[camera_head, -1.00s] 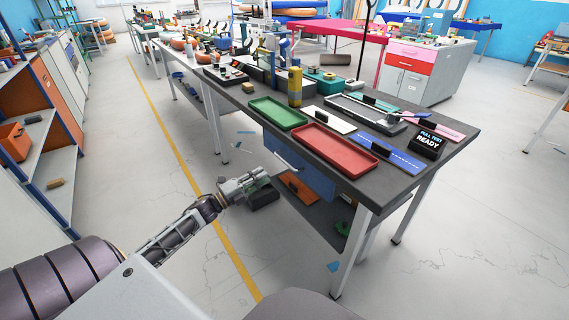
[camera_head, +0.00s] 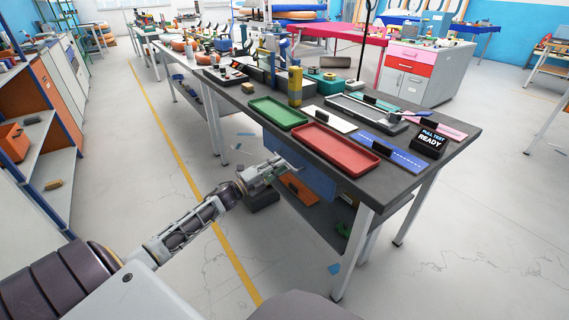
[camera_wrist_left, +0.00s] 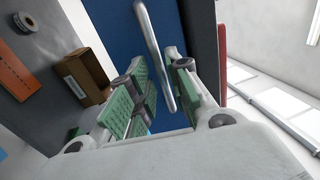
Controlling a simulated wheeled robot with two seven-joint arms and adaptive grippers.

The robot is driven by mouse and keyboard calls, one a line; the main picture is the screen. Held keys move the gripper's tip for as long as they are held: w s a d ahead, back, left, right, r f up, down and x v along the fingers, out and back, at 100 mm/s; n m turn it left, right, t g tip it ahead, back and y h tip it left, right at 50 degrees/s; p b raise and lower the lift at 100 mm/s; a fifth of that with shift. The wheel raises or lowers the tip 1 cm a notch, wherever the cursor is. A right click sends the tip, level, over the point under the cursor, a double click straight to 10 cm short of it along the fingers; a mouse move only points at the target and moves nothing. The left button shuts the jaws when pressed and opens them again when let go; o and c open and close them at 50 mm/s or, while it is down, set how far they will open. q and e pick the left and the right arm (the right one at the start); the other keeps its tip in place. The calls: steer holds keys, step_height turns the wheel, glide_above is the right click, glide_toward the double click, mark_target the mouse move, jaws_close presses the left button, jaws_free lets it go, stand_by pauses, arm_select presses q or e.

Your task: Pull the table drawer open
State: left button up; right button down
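The blue drawer (camera_head: 318,182) hangs under the dark tabletop (camera_head: 415,172), its front close under the table edge. It looks closed. Its silver bar handle (camera_wrist_left: 153,45) shows in the left wrist view against the blue front (camera_wrist_left: 115,30). My left gripper (camera_head: 284,166) is at the drawer front, below the table's edge. In the left wrist view its green-padded fingers (camera_wrist_left: 160,88) are apart, with the handle's lower end between them, nearer the right finger. I cannot tell whether they touch it. In the head view the gripper largely hides the handle. My right gripper is not in view.
A green tray (camera_head: 278,112) and a red tray (camera_head: 334,149) lie on the tabletop above the drawer.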

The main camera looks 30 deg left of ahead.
arm_select(q)
steer(key=x, duration=0.2)
steer(key=shift+w+d, duration=0.1)
steer(key=shift+w, duration=0.25)
steer(key=shift+w+d+b, duration=0.1)
steer(key=shift+w+b, duration=0.1)
steer(key=shift+b, duration=0.1)
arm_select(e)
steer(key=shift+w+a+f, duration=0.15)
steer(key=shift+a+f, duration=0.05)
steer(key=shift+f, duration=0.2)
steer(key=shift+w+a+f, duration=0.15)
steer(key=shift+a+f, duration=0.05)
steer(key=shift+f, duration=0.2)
arm_select(q)
steer(key=shift+r, duration=0.1)
jaws_close()
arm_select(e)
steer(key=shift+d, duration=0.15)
